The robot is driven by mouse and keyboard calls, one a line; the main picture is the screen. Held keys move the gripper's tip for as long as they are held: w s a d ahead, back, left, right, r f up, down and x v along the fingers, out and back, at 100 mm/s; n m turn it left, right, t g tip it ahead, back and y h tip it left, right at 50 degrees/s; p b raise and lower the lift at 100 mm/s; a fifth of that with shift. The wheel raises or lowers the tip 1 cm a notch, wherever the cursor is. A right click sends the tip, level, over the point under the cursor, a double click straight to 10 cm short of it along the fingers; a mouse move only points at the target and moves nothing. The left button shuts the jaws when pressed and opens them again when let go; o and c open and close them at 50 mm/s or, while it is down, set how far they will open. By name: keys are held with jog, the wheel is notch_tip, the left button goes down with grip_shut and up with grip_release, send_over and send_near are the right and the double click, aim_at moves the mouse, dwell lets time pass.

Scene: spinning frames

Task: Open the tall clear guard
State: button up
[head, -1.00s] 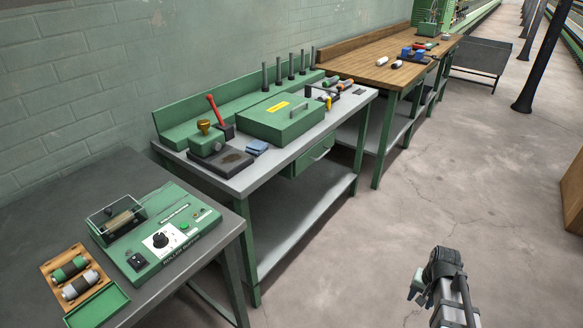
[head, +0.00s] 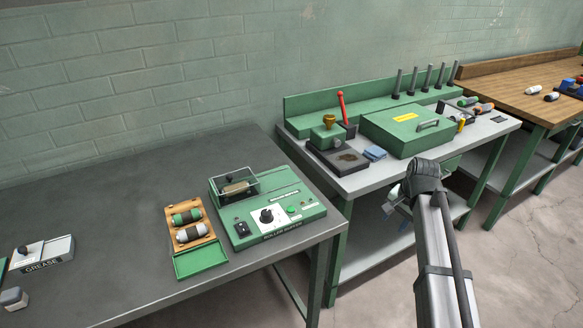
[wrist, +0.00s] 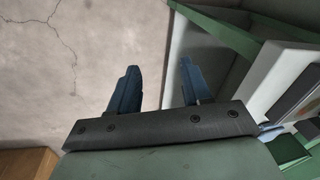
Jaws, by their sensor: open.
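A clear guard (head: 237,184) with a dark knob sits on the left part of the green roller machine (head: 284,222) on the near grey table. It looks shut over a pale roller. My gripper (head: 398,208) is in front of the middle workbench, to the right of the machine and well apart from it. In the wrist view my gripper (wrist: 155,85) has its two blue fingers spread, with nothing between them. The wrist view does not show the guard.
A wooden tray (head: 206,220) with two rollers and a green tray (head: 200,261) lie left of the machine. A GREASE box (head: 42,256) is farther left. The middle workbench (head: 362,180) carries a green case (head: 395,132) and several tools. Bare table lies behind the tray.

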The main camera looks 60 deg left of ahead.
jog(key=s+a+r+n, duration=0.1)
jog(key=s+a+r, duration=1)
jog(key=s+a, duration=0.45)
jog(key=n+g, duration=0.1)
jog(key=g, duration=0.1)
send_near(230, 175)
jog(key=shift+y, duration=0.4)
jog(key=x, duration=0.8)
jog(key=shift+s+d+f, duration=0.1)
jog(key=shift+d+f, duration=0.15)
grip_shut()
